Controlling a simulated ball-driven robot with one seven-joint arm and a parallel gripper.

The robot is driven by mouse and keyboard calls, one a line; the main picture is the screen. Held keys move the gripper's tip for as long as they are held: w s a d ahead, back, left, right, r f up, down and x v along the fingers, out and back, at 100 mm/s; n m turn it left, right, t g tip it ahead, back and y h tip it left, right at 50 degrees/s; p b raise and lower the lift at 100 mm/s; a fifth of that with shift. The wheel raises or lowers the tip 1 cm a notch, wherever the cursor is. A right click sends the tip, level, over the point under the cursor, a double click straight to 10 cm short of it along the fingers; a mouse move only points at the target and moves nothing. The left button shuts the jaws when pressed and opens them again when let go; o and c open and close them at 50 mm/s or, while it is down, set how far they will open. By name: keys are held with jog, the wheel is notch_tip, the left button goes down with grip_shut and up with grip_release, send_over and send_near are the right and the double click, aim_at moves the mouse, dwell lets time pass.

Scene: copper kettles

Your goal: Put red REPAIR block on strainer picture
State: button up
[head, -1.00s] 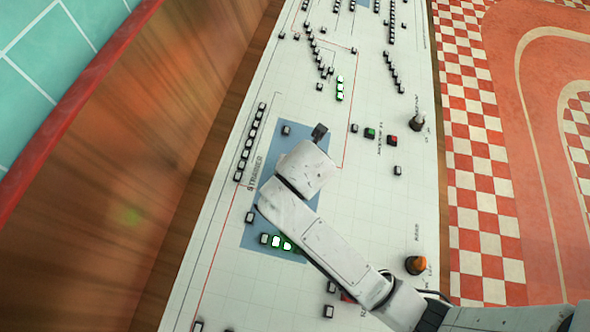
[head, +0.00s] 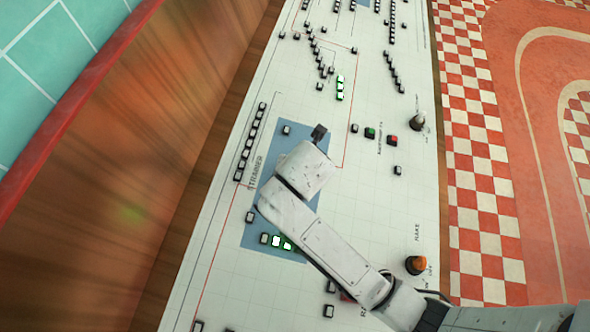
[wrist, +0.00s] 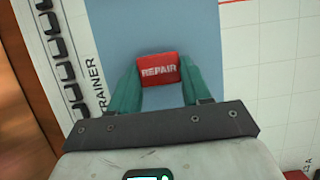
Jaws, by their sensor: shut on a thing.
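The red REPAIR block (wrist: 158,69) is between the two green fingers of my gripper (wrist: 160,80) in the wrist view, its lettering facing the camera. My gripper is shut on it. Behind the block lies the blue area of the strainer picture (wrist: 180,25); whether the block touches it or hangs just above cannot be told. In the head view the blue strainer picture (head: 265,150) lies on the white panel, partly covered by my arm. My fingers and the block are hidden there behind my wrist.
The white panel (head: 215,280) carries a row of black buttons (head: 248,143) left of the strainer picture. Lit buttons (head: 276,241) sit at its lower end.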

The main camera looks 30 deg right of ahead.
jog(key=shift+f, duration=0.2)
jog(key=o, duration=1.1)
jog(key=v, duration=0.8)
dwell(0.7)
jog(key=shift+s, duration=0.1)
dwell(0.8)
